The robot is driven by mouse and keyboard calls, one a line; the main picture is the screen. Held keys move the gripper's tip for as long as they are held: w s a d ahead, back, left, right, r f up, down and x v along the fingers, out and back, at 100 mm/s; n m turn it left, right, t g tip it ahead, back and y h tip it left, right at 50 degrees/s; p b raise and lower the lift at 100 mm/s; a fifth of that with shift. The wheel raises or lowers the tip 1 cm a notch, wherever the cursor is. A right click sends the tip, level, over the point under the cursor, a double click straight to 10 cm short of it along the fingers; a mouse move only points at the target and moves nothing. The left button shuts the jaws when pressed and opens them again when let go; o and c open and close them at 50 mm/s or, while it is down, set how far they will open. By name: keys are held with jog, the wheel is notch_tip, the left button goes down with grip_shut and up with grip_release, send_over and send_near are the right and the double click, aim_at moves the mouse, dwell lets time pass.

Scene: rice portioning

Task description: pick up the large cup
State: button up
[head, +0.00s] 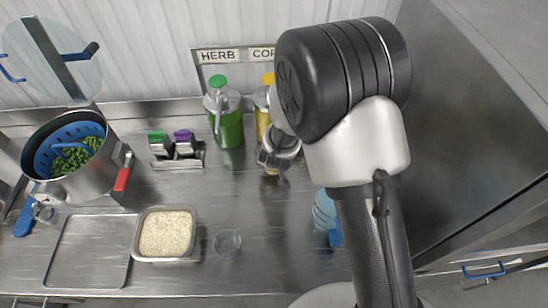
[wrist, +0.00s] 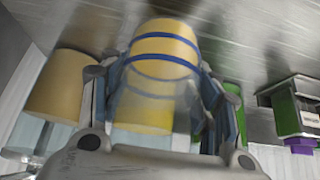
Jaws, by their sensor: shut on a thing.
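In the wrist view, my gripper (wrist: 160,92) is shut around a round cup (wrist: 165,47) with blue bands, one finger on each side. Yellow shows in or through the cup; I cannot tell which. The cup is mostly hidden there by my gripper and arm.
A green bottle (head: 228,125) stands left of the yellow-capped one. Two small boxes (head: 172,148) sit farther left. A rice tray (head: 165,258), a clear cup (head: 227,243) and a pot (head: 97,178) are on the counter. The middle of the counter is clear.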

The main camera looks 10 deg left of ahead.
notch_tip(320, 180, up, 3)
jog(key=shift+r+p, duration=0.2)
jog(key=shift+p, duration=0.65)
jog(key=shift+s+r, duration=0.15)
jog(key=s+d+p, duration=0.1)
jog(key=s+d, duration=0.2)
jog(key=s, duration=1)
jog(key=shift+s+d, duration=0.3)
jog(key=shift+d, duration=0.05)
jog(key=shift+p, duration=0.75)
